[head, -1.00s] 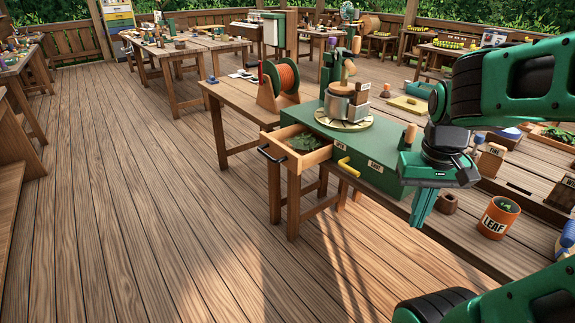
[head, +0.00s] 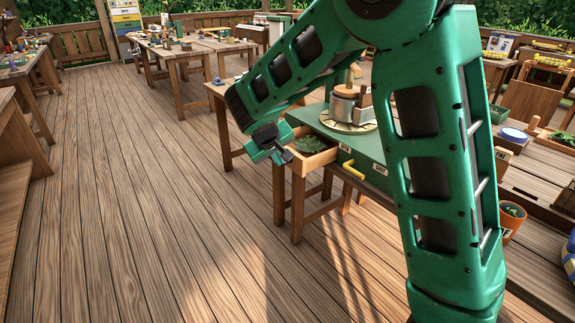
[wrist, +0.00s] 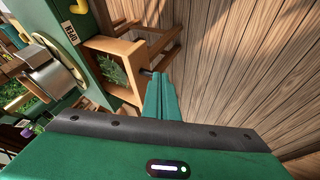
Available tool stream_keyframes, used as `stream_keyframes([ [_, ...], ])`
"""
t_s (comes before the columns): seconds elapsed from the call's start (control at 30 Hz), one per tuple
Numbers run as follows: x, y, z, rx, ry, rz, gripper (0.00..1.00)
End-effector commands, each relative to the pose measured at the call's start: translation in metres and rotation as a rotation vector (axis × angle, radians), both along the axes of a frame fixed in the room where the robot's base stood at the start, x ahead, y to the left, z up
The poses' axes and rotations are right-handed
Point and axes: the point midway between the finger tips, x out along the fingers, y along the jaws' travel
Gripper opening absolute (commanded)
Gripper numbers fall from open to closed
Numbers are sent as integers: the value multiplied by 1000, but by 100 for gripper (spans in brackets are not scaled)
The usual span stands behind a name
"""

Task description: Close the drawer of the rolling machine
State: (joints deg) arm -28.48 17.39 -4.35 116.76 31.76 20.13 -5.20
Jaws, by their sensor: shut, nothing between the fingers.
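The rolling machine (head: 338,133) is a green cabinet with a metal drum (head: 344,106) on a round plate. Its wooden drawer (head: 318,160) stands pulled out to the left, with green leaves (head: 305,143) inside. The drawer also shows in the wrist view (wrist: 128,47). My gripper (head: 282,156) is at the outer end of the drawer and partly covers its front. In the wrist view its fingers (wrist: 159,82) are shut and empty, with the tips close to the black drawer handle (wrist: 146,72). Whether they touch it I cannot tell.
A yellow lever (head: 353,170) sticks out of the cabinet front beside the drawer. An orange pot (head: 511,218) stands at the right. The plank floor (head: 150,200) left of the drawer is clear.

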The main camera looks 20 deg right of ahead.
Motion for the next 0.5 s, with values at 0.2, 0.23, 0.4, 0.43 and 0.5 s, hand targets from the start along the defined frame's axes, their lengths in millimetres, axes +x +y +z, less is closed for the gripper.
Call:
stream_keyframes([
  [0.2,15,-12,-25,-3,3,-4,0],
  [0.23,17,-15,-29,-2,3,-5,0],
  [0.4,33,-26,-55,-2,4,-6,0],
  [0.43,36,-28,-59,-1,3,-5,0],
  [0.5,42,-32,-70,-1,4,-6,0],
])
